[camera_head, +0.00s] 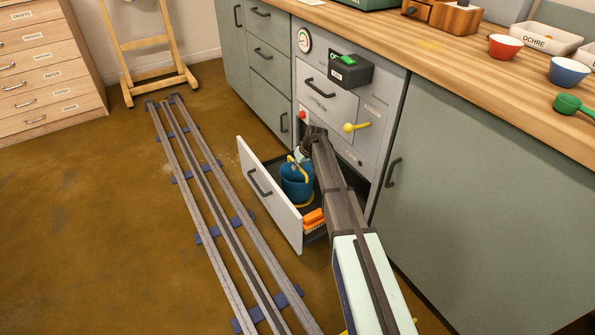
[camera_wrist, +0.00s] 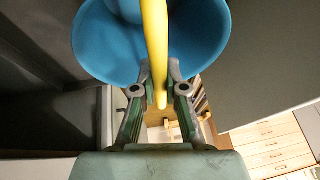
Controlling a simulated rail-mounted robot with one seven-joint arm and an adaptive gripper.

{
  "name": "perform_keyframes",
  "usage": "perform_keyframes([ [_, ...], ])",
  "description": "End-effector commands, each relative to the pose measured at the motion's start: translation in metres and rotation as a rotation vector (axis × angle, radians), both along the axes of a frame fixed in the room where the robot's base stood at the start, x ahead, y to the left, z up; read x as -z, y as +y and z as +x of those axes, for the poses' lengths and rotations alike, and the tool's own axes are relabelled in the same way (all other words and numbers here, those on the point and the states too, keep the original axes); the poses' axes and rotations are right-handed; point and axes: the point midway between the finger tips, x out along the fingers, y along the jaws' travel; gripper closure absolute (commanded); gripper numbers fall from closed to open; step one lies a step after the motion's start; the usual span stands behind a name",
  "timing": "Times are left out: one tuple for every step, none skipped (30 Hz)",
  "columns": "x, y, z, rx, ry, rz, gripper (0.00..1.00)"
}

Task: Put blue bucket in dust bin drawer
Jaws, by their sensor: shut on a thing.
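The blue bucket (camera_head: 296,186) is inside the pulled-out drawer (camera_head: 266,203) low in the grey cabinet. It looks upright; whether its base touches the drawer floor I cannot tell. Its yellow handle (camera_wrist: 154,50) stands up, and in the wrist view it runs between the fingers of my gripper (camera_wrist: 161,88). The fingers are shut on the handle. In the wrist view the bucket (camera_wrist: 95,45) fills the upper middle. In the head view my gripper is at the bucket's top, partly hidden by my own arm.
An orange brush (camera_head: 314,219) lies in the drawer near its right front. A yellow lever (camera_head: 356,127) and a black box (camera_head: 350,72) stick out from the cabinet front above. The counter (camera_head: 440,50) holds bowls and a tray. Floor rails (camera_head: 215,210) run left of the drawer.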

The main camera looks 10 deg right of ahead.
Motion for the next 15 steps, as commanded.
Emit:
perform_keyframes([
  [0.0085, 0.0001, 0.0003, 0.0, 0.0, 0.0, 1.0],
  [0.0107, 0.0001, 0.0002, 0.0, 0.0, 0.001, 1.0],
  [0.0124, 0.0001, 0.0001, 0.001, 0.001, 0.001, 1.0],
  [0.0127, 0.0001, 0.0, 0.001, 0.0, 0.002, 1.0],
  [0.0126, 0.0001, 0.0, 0.0, -0.001, 0.0, 1.0],
  [0.012, 0.0001, 0.0, 0.0, -0.001, 0.0, 1.0],
  [0.0117, 0.0002, 0.0, 0.0, -0.001, 0.0, 1.0],
  [0.0116, 0.0001, 0.0, 0.0, -0.001, 0.0, 1.0],
  [0.0115, 0.0002, 0.0001, 0.0, -0.001, 0.0, 1.0],
  [0.0116, 0.0001, 0.0, 0.0, -0.001, 0.0, 1.0],
  [0.0117, 0.0002, 0.0, 0.0, -0.001, 0.0, 1.0],
  [0.0122, 0.0001, 0.0, 0.0, -0.001, 0.0, 1.0],
  [0.0129, 0.0, 0.0, 0.001, 0.0, 0.0, 1.0],
  [0.0138, 0.0001, 0.0001, 0.001, 0.0, 0.0, 1.0],
  [0.0151, 0.0, -0.0003, 0.0, 0.001, 0.0, 0.85],
])
